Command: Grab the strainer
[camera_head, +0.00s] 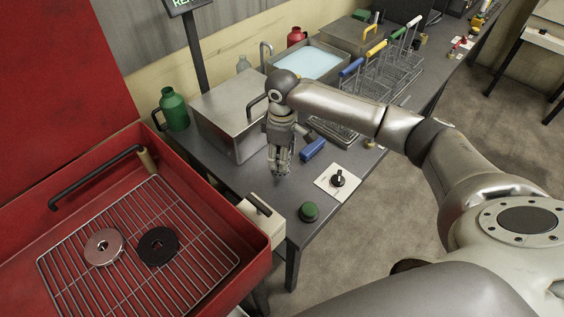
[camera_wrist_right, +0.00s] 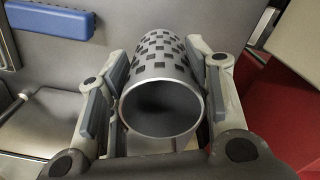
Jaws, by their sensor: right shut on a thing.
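The strainer (camera_wrist_right: 162,85) is a grey metal cylinder with rows of square holes and an open round end facing the right wrist camera. It sits between the two finger pads of my right gripper (camera_wrist_right: 160,95), which is shut on it. In the head view my right gripper (camera_head: 279,160) points down over the grey bench, in front of the steel box. There the fingers mostly hide the strainer. My left gripper is not in view.
A blue-handled item (camera_head: 313,149), a white plate with a black knob (camera_head: 338,180) and a green button (camera_head: 309,212) are close by. The steel box (camera_head: 222,110) stands behind. A red bin with a wire rack (camera_head: 90,285) is at left.

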